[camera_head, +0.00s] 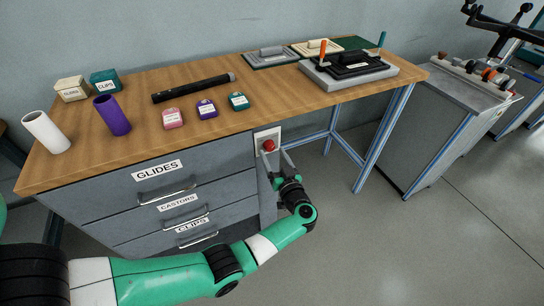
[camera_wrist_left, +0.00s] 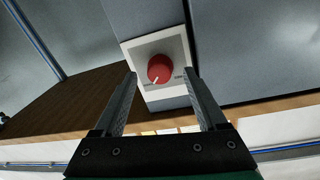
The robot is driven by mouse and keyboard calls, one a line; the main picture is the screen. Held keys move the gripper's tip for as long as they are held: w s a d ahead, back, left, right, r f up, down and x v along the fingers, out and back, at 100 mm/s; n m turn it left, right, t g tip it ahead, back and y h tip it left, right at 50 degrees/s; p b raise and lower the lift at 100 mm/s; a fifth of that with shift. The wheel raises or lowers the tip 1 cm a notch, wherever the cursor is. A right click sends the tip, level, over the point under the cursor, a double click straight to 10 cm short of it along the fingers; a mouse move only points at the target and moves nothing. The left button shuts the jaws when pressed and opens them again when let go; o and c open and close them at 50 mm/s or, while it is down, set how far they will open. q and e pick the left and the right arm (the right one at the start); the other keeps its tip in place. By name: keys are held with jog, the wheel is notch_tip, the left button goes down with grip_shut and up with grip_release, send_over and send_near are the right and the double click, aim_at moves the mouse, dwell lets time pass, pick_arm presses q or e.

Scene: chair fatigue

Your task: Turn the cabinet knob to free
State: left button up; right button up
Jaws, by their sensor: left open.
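The red cabinet knob (camera_head: 268,145) sits on a pale plate at the right end of the drawer cabinet, just under the worktop. Small dark lettering on the plate (camera_wrist_left: 143,50) is too small to read surely. My left gripper (camera_head: 277,160) is just in front of the knob. In the wrist view its two fingers (camera_wrist_left: 160,85) are spread, one to each side below the knob, and nothing is between them. My right gripper is not in view.
The cabinet drawers (camera_head: 165,195) are labelled GLIDES, CASTORS and CLIPS, and look closed. The wooden worktop (camera_head: 230,125) holds two cylinders, small boxes, tags, a black bar and trays.

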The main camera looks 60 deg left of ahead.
pick_arm(q)
jog(key=shift+w+a, duration=0.1)
jog(key=shift+a, duration=0.8)
grip_shut()
